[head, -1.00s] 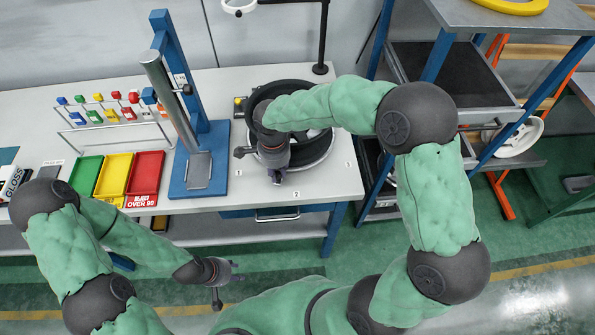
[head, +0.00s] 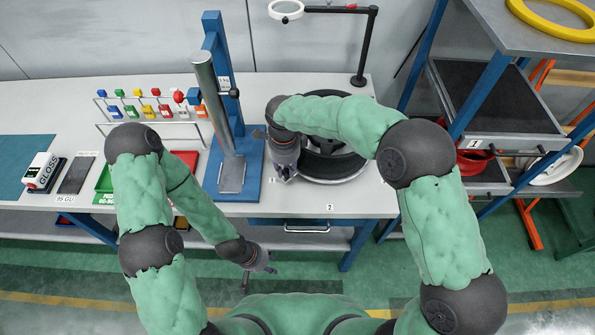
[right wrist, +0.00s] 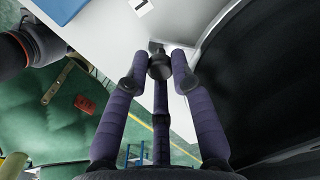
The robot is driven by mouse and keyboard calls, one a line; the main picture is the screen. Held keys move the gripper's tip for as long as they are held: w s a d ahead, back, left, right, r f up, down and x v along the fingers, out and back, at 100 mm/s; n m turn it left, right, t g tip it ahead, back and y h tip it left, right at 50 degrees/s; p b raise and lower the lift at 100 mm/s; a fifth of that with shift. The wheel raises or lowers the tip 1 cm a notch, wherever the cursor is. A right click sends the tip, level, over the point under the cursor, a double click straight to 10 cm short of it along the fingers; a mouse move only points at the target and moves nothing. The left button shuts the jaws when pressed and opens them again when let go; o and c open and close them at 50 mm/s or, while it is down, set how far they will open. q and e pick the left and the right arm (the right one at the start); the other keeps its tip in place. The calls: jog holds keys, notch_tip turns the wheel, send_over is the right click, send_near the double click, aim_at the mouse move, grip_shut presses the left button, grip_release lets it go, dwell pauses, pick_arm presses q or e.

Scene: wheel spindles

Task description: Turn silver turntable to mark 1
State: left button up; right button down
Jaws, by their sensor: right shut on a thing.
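The silver turntable (head: 338,182) is on the table's right part, with a black wheel (head: 335,165) on it. My right gripper (head: 287,176) is at its left edge, near the label for mark 1 (head: 272,181). In the right wrist view, the fingers are shut on a small dark knob (right wrist: 160,66) beside the turntable's pale rim (right wrist: 209,30). A white label (right wrist: 141,5) lies just beyond. Mark 2 (head: 330,207) is at the front. My arm hides part of the wheel. My left gripper (head: 262,278) is open and empty, low in front of the table.
A blue stand with a grey column (head: 213,105) stands close left of my right gripper. Colored trays, a small rack and a gloss meter (head: 44,172) are further left. A magnifier lamp (head: 366,50) is behind, and a blue shelf rack (head: 490,100) at right.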

jog(key=shift+w+a+m, duration=0.9)
jog(key=shift+w+a, duration=0.1)
jog(key=shift+w, duration=0.2)
jog(key=c, duration=1.1)
grip_release()
jog(key=shift+o, duration=0.2)
jog(key=shift+r, duration=0.15)
notch_tip(320, 180, up, 12)
